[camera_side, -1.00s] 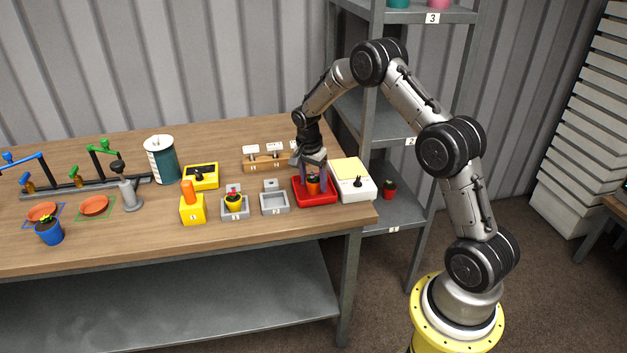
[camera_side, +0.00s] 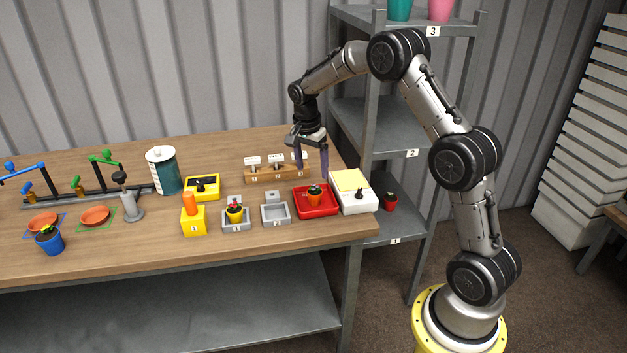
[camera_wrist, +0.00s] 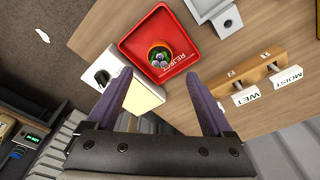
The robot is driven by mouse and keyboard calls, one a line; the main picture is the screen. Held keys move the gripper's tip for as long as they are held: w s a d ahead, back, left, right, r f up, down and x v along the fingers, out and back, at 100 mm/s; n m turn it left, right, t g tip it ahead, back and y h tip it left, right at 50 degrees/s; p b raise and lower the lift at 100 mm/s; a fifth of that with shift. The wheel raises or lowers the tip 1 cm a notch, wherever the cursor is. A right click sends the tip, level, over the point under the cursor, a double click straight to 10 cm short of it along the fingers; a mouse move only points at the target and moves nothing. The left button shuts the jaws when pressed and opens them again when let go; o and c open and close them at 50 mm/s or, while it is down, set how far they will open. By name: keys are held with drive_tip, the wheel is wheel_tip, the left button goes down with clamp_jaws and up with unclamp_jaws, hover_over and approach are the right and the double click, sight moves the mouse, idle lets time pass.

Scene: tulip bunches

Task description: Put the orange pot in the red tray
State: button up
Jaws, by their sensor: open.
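The orange pot (camera_side: 314,199) holds a small plant and stands upright inside the red tray (camera_side: 318,214) at the right end of the table. In the wrist view the pot (camera_wrist: 160,57) is seen from above, within the walls of the tray (camera_wrist: 139,32), which bears white lettering. My gripper (camera_side: 311,170) is open and empty, above and a little behind the tray. In the wrist view my gripper's purple fingers (camera_wrist: 158,98) are spread wide, with the pot beyond their tips and touching neither.
A white box with a yellow top (camera_side: 353,190) stands just right of the tray. A grey numbered holder (camera_side: 275,213) is to its left, and another holds a yellow pot (camera_side: 235,212). A wooden label rack (camera_side: 277,174) is behind. Metal shelves (camera_side: 377,125) rise at the right.

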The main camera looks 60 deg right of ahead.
drive_tip(key=s+a+r+n+t, duration=0.3)
drive_tip(key=s+a+r+n, duration=0.6)
drive_tip(key=s+a+r, duration=0.55)
drive_tip(key=s+a+n+t+y, duration=0.1)
drive_tip(key=s+a+n, duration=0.2)
drive_tip(key=s, duration=0.4)
drive_tip(key=s+a+n+t, duration=0.1)
drive_tip(key=s+a+n, duration=0.2)
drive_tip(key=s+n, duration=0.3)
drive_tip(key=shift+s+a+t+y, duration=0.3)
drive_tip(key=shift+s+y, duration=0.1)
drive_tip(key=shift+s, duration=0.65)
